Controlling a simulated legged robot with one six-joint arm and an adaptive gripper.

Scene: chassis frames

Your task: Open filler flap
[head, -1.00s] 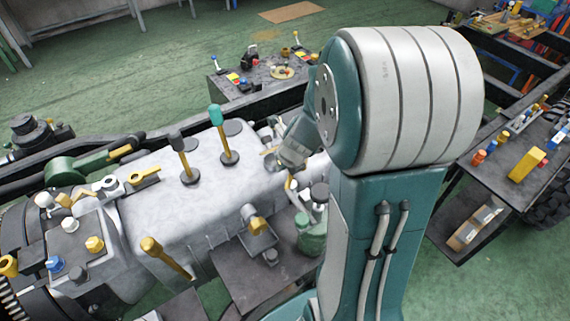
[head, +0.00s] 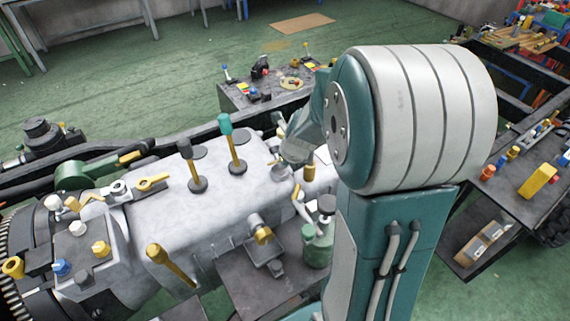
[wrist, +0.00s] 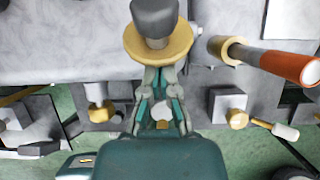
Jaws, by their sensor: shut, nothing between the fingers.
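In the wrist view my gripper (wrist: 160,78) points up the picture with its fingers drawn together and nothing held. Its tips are at the lower rim of a tan round disc (wrist: 183,44) with a dark grey knob (wrist: 154,18) over it. This may be the filler flap, but I cannot tell for sure, nor whether the tips touch it. In the head view my wrist (head: 299,140) is over the far right end of the pale grey housing (head: 215,190). My fingers and the flap are mostly hidden there by my arm.
A teal-topped lever (head: 231,143) and a dark-topped lever (head: 190,165) stand on the housing. An orange-red handle (wrist: 285,64) lies right of the disc. A green bottle-like part (head: 318,240) stands close to my arm. Dark side plates hold small parts.

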